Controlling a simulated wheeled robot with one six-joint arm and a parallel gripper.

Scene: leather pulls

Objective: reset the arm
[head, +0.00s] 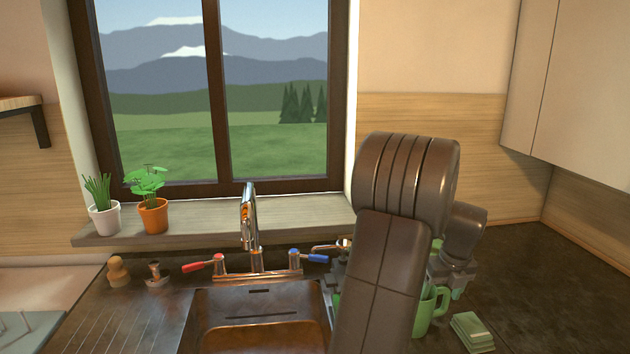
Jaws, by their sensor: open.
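My dark brown arm rises in front of the counter, right of the sink. It hides much of what lies behind it. My gripper (450,276) shows only in part at the arm's right edge, pointing down over the counter. It is open. A green mug (428,312) stands on the counter just below it in the picture, partly hidden by my arm. I cannot tell whether the gripper touches the mug.
A copper-toned sink (258,337) has a chrome faucet (249,215) with a red handle (196,267) and a blue handle (314,258). Green sponges or cloths (472,332) lie right of the mug. Potted plants (153,214) stand on the sill. The right counter (560,300) is clear.

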